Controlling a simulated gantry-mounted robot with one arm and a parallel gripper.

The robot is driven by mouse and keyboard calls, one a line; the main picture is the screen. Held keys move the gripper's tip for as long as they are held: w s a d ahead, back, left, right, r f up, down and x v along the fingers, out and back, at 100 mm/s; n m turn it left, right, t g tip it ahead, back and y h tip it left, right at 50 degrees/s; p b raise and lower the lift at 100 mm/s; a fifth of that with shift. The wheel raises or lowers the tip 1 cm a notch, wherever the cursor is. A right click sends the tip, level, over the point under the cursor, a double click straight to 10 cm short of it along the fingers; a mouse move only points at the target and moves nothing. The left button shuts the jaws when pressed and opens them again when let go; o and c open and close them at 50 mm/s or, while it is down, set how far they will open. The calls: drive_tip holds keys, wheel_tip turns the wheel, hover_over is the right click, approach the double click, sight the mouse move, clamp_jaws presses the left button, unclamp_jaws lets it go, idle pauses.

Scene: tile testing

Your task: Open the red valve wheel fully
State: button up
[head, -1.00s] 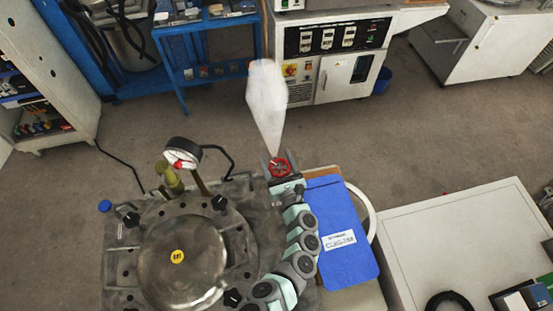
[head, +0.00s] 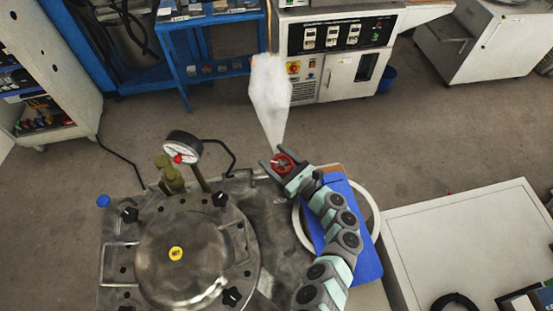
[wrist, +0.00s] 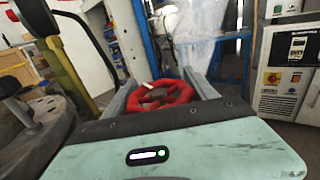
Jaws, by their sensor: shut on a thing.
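The red valve wheel (head: 283,163) is at the back right corner of the metal vessel's plate. My gripper (head: 274,166) reaches it from the lower right, with a finger on either side of the rim, and is shut on it. In the wrist view the wheel (wrist: 160,97) sits between the two grey fingers (wrist: 160,90), with a small white mark on its rim. The valve body under the wheel is hidden by my gripper.
A pressure gauge (head: 182,148) stands left of the wheel. The domed vessel lid (head: 185,260) is in front. A white plume-like shape (head: 268,95) rises behind the wheel. A blue board (head: 366,250) lies under my arm. Open floor lies behind.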

drive_tip(key=n+g+y+b, duration=0.2)
drive_tip(key=b, duration=0.1)
drive_tip(key=n+g+b, duration=0.1)
drive_tip(key=b, duration=0.1)
drive_tip(key=shift+s+a+f+g+y, duration=0.25)
drive_tip(key=shift+s+f+g+y, duration=0.05)
drive_tip(key=shift+f+g+y, duration=0.1)
drive_tip(key=n+g+b, duration=0.1)
drive_tip(key=b, duration=0.1)
drive_tip(key=n+g+y+b, duration=0.1)
drive_tip(key=g+b, duration=0.1)
drive_tip(key=b, duration=0.1)
drive_tip(key=shift+s+a+b, duration=0.2)
drive_tip(key=shift+s+b, duration=0.1)
drive_tip(key=n+g+b, duration=0.1)
drive_tip(key=b, duration=0.2)
drive_tip(key=n+g+y+b, duration=0.1)
drive_tip(key=g+b, duration=0.1)
drive_tip(key=b, duration=0.1)
drive_tip(key=shift+s+a+r+g, duration=0.1)
drive_tip(key=shift+s+a+g, duration=0.05)
drive_tip(key=shift+s+g, duration=0.15)
drive_tip(key=n+g+b, duration=0.1)
drive_tip(key=b, duration=0.2)
drive_tip(key=shift+s+r, duration=0.15)
drive_tip(key=shift+s+r+n+g+b, duration=0.1)
drive_tip(key=shift+r+n+g+b, duration=0.1)
drive_tip(key=shift+n+g+b, duration=0.35)
drive_tip(key=o, duration=1.4)
drive_tip(key=shift+c, duration=0.2)
